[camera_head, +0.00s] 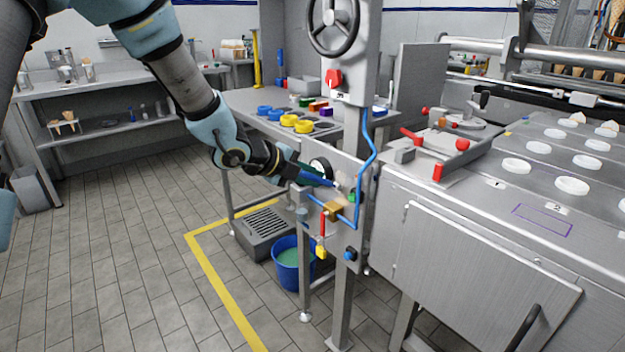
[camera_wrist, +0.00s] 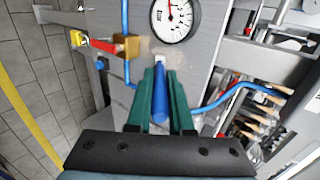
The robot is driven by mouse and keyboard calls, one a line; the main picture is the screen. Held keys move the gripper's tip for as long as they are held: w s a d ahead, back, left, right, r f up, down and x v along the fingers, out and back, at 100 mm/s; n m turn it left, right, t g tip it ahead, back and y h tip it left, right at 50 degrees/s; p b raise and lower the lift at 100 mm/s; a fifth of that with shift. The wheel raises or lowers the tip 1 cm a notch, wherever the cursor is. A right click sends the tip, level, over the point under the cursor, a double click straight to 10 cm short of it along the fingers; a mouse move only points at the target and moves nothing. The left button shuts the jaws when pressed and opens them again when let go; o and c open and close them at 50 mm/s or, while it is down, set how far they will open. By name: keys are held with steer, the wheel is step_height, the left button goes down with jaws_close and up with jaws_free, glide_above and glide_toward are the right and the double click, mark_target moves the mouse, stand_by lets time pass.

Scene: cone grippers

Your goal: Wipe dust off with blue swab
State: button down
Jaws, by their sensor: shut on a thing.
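My gripper (camera_wrist: 161,108) has green fingers and is shut on the blue swab (camera_wrist: 159,105). The swab points away from my wrist, and its pale tip (camera_wrist: 160,60) is at or close to the grey panel (camera_wrist: 118,20). I cannot tell whether the tip touches. A faint tan, dust-like patch shows on the panel around the tip in the wrist view. In the head view the swab (camera_head: 316,179) reaches right from my gripper (camera_head: 297,172) toward the panel, below the gauge.
A round gauge (camera_wrist: 172,18) sits just beyond the swab tip. A brass valve with a red handle (camera_wrist: 103,45) and blue tubing (camera_wrist: 215,101) are close by. A blue bucket (camera_head: 291,264) stands below. A steel machine (camera_head: 480,250) blocks the right; floor at left is clear.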

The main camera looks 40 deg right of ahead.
steer(key=shift+d+r+p, duration=0.1)
steer(key=shift+r+p, duration=2.25)
steer(key=shift+r, duration=0.95)
step_height(320, 180, down, 9)
steer(key=b, duration=0.9)
steer(key=shift+r+p, duration=3.65)
steer(key=shift+r, duration=0.9)
step_height(320, 180, down, 9)
steer(key=b, duration=0.9)
steer(key=shift+f, duration=0.15)
steer(key=shift+a, duration=0.2)
steer(key=shift+w+a, duration=0.2)
steer(key=shift+a, duration=2.7)
steer(key=shift+a, duration=0.1)
steer(key=shift+w+a, duration=0.1)
steer(key=shift+a, duration=1.3)
